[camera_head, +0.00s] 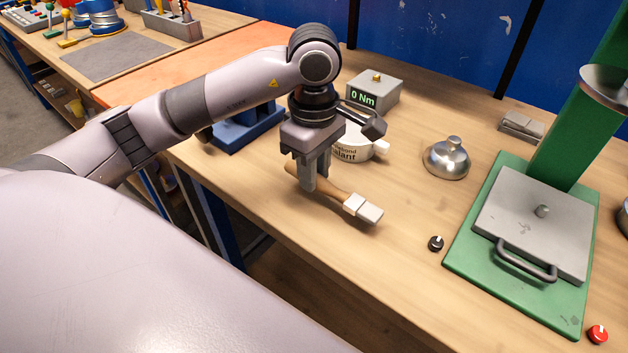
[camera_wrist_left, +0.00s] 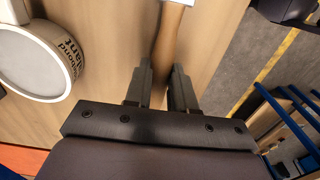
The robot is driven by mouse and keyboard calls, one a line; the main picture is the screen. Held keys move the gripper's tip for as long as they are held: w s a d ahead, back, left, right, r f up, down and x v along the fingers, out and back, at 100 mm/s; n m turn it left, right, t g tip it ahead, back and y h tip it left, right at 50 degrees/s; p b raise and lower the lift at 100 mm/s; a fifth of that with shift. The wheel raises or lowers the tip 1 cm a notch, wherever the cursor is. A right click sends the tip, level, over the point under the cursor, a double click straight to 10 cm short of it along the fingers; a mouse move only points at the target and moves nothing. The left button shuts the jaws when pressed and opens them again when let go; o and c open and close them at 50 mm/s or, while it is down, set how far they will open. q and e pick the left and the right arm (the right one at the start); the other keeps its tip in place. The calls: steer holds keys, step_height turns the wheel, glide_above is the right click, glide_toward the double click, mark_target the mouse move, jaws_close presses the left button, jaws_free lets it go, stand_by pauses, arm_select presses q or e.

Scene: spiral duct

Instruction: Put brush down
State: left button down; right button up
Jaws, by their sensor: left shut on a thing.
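The brush (camera_head: 358,206) has a wooden handle and a pale head, and is at the front part of the wooden bench. My left gripper (camera_head: 305,182) points down and is shut on the brush's handle. The pale head points to the lower right. In the left wrist view the handle (camera_wrist_left: 170,45) runs between the two fingers of the gripper (camera_wrist_left: 162,85). I cannot tell whether the brush touches the bench top. My right gripper is not in view.
The white sealant tub (camera_head: 352,146) stands just behind the gripper. A grey box reading 0 Nm (camera_head: 374,90), a metal dome (camera_head: 446,158), a black knob (camera_head: 436,243) and a green press (camera_head: 520,250) stand farther right. Bare bench lies around the brush head.

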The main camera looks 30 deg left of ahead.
arm_select(q)
step_height(320, 180, down, 3)
steer(key=shift+f, duration=0.1)
steer(key=c, duration=0.9)
jaws_free()
steer(key=shift+c, duration=0.2)
